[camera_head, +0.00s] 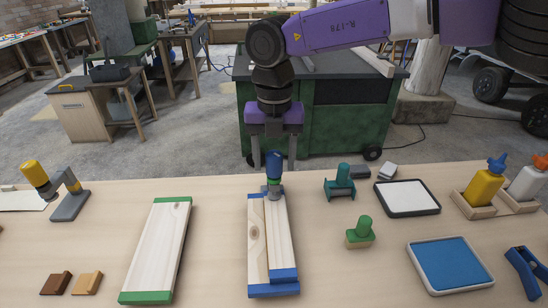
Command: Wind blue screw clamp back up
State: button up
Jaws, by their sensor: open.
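The blue screw clamp (274,170) stands upright at the far end of a pair of pale boards (256,246) with blue ends. My gripper (273,160) points down over the clamp and is open. One finger shows on each side of the handle's top, with a gap on both sides. I cannot tell whether the handle is exactly between the fingers in depth.
A clamp with a yellow handle (70,203) stands at left, beside a green-ended board (158,248). To the right are a teal-handled tool (341,184), a green stamp (360,234), a white pad (407,198), a blue pad (448,264) and glue bottles (484,185).

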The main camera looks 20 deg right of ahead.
grip_shut()
dwell(0.4)
